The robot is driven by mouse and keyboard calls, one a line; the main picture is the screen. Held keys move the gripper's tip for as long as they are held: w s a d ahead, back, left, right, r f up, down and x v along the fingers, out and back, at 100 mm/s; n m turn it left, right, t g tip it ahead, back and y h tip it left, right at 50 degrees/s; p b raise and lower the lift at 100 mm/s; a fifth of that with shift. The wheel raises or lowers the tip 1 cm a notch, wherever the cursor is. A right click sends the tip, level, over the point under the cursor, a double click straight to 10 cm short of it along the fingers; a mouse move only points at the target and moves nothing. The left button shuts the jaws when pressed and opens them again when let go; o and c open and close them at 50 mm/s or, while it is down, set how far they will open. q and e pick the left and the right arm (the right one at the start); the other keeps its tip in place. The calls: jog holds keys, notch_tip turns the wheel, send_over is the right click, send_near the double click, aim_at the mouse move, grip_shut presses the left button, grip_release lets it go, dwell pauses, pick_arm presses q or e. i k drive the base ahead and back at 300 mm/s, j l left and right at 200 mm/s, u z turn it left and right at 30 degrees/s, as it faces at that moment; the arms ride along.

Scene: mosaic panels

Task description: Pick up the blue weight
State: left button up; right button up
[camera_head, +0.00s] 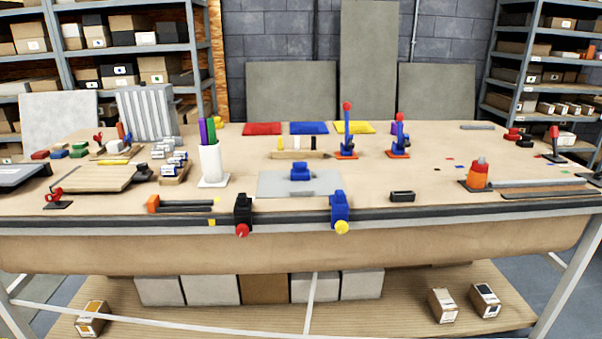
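A small dark-blue block with a knob-like top, which looks like the blue weight (301,173), rests on a flat light-grey panel (270,186) near the middle of the workbench. Neither of my grippers is in view.
At the bench's front edge (450,212) are a black clamp (243,210) and a blue clamp (340,208). A white cup (210,163) with markers stands left of the panel. Behind are a wooden block (300,155) and red-and-blue tools (347,135).

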aim_at(300, 172)
jog(key=i+l+z, duration=0.15)
jog(key=i+l, duration=0.3)
jog(key=i+l+z, duration=0.15)
jog(key=i+l, duration=0.2)
jog(key=i, duration=0.3)
